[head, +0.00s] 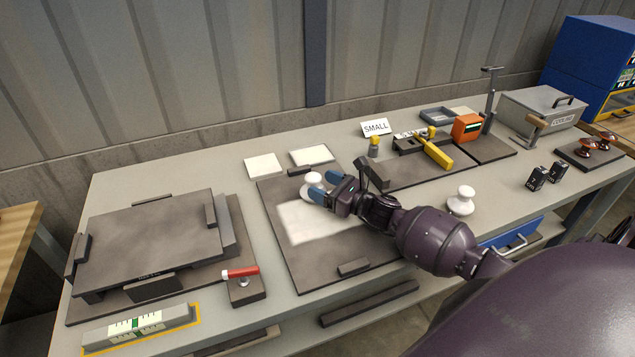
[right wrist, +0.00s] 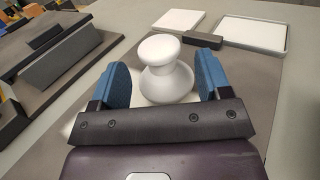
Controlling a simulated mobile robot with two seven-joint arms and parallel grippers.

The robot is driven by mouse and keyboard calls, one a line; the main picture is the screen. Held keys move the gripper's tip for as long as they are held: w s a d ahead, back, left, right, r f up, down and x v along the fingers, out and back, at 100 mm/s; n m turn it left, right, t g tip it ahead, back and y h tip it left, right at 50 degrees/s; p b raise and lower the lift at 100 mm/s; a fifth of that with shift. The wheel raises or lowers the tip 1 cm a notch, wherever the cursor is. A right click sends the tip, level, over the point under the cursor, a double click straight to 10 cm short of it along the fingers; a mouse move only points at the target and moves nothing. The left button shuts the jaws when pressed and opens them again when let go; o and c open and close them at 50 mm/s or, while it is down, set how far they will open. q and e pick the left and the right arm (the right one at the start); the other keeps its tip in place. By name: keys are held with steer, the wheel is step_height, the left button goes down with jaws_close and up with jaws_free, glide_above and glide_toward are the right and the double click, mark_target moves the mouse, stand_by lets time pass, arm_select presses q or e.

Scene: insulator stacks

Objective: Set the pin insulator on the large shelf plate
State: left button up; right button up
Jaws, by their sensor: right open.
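A white pin insulator (head: 314,180) stands upright on a dark plate (head: 285,245) with a pale patch, in the middle of the bench. My right gripper (head: 318,190) is open around it. In the right wrist view the insulator (right wrist: 166,72) sits between the two blue fingertips (right wrist: 165,85), with its round head and flared base showing. A second white insulator (head: 461,202) stands on the bare bench to the right of my right arm. I cannot tell which plate is the large shelf plate; a raised dark plate (head: 150,245) stands at the left. My left gripper is not in view.
Two white tiles (head: 263,166) lie behind the middle plate. A SMALL sign (head: 375,128) stands at the back beside tools on a dark plate. A red-handled lever (head: 241,272) and a level (head: 140,328) lie at the front left. Black blocks (head: 538,178) stand at the right.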

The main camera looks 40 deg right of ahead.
steer(key=v, duration=0.9)
steer(key=shift+s+d, duration=0.1)
steer(key=shift+s, duration=0.15)
